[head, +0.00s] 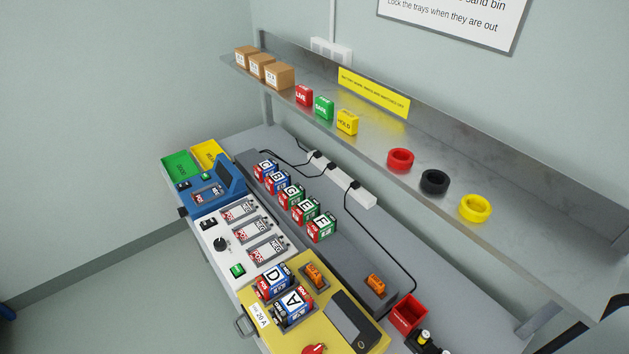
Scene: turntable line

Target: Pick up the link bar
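Two small orange pieces show in the head view, and I cannot tell for sure which one is the link bar. One orange piece (376,284) sits on the grey raised strip at the right. The other orange piece (314,274) sits in a dark recess at the back of the yellow tray (262,343). Two labelled battery blocks, D (273,282) and A (293,305), sit in the same tray. Neither of my grippers can be made out in this view.
Several lettered blocks (293,197) stand in a row on the grey strip (345,243). A white panel (221,227) and a blue unit (232,178) lie left of them. A red open box (409,313) stands at right. A metal shelf (530,246) overhangs the bench's back.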

